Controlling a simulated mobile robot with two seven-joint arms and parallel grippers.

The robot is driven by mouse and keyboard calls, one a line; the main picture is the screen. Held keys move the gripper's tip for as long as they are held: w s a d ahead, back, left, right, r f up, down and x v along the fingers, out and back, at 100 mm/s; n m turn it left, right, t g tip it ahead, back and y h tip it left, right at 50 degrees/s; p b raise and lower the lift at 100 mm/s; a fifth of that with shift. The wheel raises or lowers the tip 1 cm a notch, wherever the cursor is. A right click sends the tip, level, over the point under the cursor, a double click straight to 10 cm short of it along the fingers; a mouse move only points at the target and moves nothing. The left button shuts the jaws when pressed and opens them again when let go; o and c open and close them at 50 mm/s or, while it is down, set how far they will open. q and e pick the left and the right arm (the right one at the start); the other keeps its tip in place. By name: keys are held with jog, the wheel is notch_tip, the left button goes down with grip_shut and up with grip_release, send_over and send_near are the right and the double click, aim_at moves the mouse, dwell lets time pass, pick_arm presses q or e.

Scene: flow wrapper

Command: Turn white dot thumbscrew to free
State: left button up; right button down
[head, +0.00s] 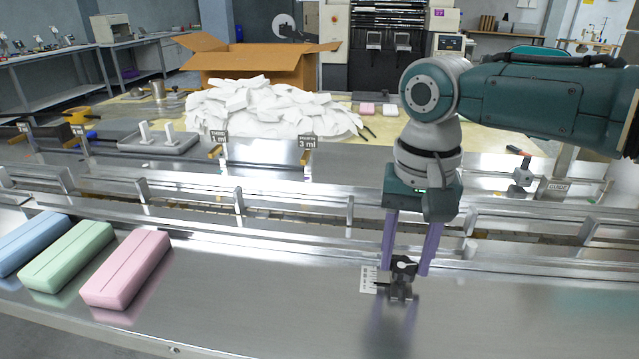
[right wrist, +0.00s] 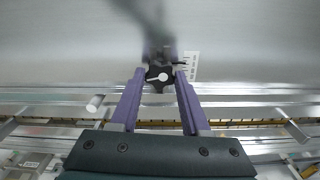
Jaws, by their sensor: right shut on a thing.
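The white dot thumbscrew (head: 403,265) is a black lobed knob on a small dark block on the steel deck, right of centre in the head view. In the right wrist view the thumbscrew (right wrist: 157,74) shows a white dot and a short white line running left from it. My right gripper (head: 408,267) points down with its two purple fingers on either side of the knob and is shut on it. A white scale plate (head: 368,279) with black marks lies beside the block. My left gripper is not in view.
Pink (head: 127,268), green (head: 67,256) and blue (head: 32,243) bars lie at the left of the deck. Metal rails (head: 300,237) run behind the knob. A clamp with an orange-tipped handle (head: 523,172) stands at right. The deck in front is clear.

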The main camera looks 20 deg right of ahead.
jog(key=shift+s+r+n+p, duration=0.1)
jog(key=shift+r+n+p, duration=0.25)
jog(key=shift+n+p, duration=0.1)
jog(key=shift+f+n+p, duration=0.2)
jog(key=shift+n+p, duration=0.15)
jog(key=shift+n, duration=0.6)
jog(key=n, duration=0.3)
jog(key=shift+f+n+p, duration=0.1)
jog(key=shift+n+p, duration=0.2)
jog(key=shift+p, duration=0.05)
jog(key=n, duration=0.4)
jog(key=shift+n, duration=0.3)
jog(key=n, duration=0.3)
jog(key=shift+n+p, duration=0.3)
jog(key=n, duration=0.3)
jog(key=shift+n, duration=0.3)
pick_arm(q)
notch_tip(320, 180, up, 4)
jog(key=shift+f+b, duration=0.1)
jog(key=shift+b, duration=0.2)
pick_arm(e)
jog(key=n, duration=0.6)
jog(key=shift+n, duration=0.4)
